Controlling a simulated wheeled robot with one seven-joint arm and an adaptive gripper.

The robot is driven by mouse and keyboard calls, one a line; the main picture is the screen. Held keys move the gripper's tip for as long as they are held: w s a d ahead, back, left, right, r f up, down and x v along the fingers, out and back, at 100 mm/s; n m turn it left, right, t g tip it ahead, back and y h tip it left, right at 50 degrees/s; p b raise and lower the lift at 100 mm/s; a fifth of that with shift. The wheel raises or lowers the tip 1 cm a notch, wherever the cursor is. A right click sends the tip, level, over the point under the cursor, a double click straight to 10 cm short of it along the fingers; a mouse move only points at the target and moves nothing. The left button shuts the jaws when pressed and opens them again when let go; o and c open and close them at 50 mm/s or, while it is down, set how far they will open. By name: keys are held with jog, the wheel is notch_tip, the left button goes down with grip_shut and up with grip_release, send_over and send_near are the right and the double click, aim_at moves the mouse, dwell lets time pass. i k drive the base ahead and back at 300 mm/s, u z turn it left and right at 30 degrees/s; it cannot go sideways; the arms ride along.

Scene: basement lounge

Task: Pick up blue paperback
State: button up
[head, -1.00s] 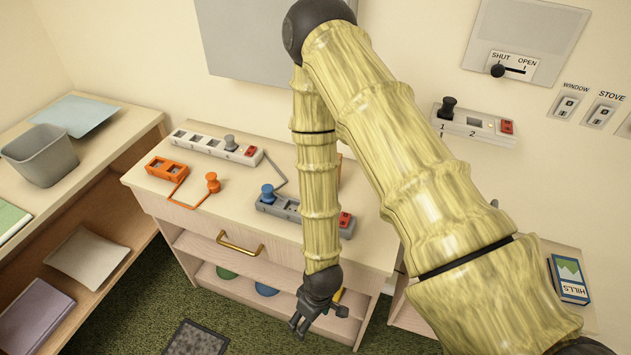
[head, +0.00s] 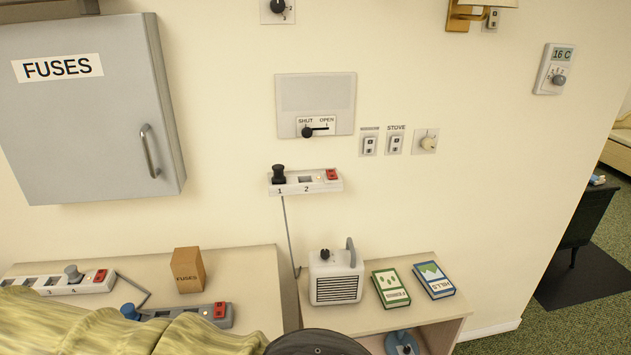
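A paperback with a blue cover, a green hill picture and the word HILLS (head: 434,281) lies flat on the low wooden cabinet (head: 425,320) at the lower right of the head view. A green book (head: 391,288) lies just left of it, with a narrow gap between them. My gripper is not in view.
A small white heater or radio (head: 336,276) stands left of the books. A blue-grey round object (head: 402,343) sits on the shelf below the books.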

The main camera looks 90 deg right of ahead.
aim_at(432, 279)
jog(key=u, duration=0.25)
jog(key=i, duration=0.95)
jog(key=z, duration=4.35)
jog(key=i, duration=1)
jog(key=u, duration=0.05)
